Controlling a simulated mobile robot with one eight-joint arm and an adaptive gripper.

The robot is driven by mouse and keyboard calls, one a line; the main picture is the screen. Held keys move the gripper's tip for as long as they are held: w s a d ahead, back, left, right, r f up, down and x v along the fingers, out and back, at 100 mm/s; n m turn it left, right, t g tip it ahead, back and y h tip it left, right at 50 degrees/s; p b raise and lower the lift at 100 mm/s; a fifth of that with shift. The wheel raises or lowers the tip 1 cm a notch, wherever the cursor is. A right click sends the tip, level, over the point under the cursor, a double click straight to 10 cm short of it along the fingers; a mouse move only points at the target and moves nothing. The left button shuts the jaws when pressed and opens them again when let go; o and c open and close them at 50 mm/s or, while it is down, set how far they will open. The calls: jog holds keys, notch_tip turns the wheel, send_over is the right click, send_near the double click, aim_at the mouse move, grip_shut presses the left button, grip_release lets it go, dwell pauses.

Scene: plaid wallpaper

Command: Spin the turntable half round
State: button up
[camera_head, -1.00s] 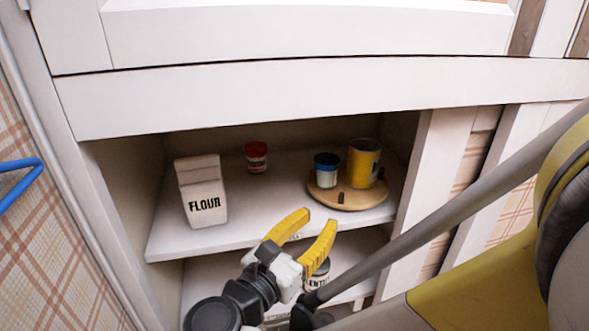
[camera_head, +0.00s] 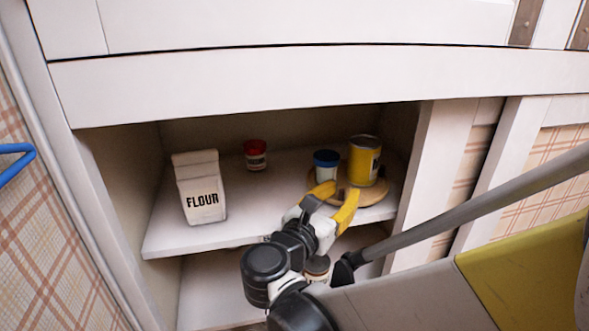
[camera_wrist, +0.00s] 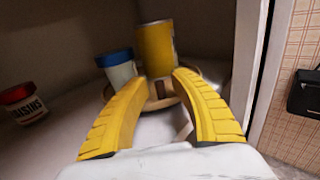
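The turntable (camera_head: 372,197) is a round wooden disc at the right of the cabinet's upper shelf, partly hidden behind my gripper. A yellow can (camera_head: 363,162) and a blue-lidded jar (camera_head: 326,168) stand on it. In the wrist view the can (camera_wrist: 155,50) and the jar (camera_wrist: 118,70) show beyond my fingers, with the turntable's rim (camera_wrist: 222,82) partly hidden by them. My gripper (camera_head: 336,192) is open, its yellow fingers apart at the turntable's front edge. In the wrist view the fingers (camera_wrist: 160,85) have a brown peg-like piece between them; whether they touch it I cannot tell.
A flour bag (camera_head: 201,188) and a red-lidded jar (camera_head: 256,155) stand left on the same shelf. The cabinet's side post (camera_head: 427,180) is close on the right.

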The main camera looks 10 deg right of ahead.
grip_shut()
jog(key=shift+s+d+t, duration=0.1)
jog(key=shift+d+t, duration=0.1)
jog(key=shift+t, duration=0.1)
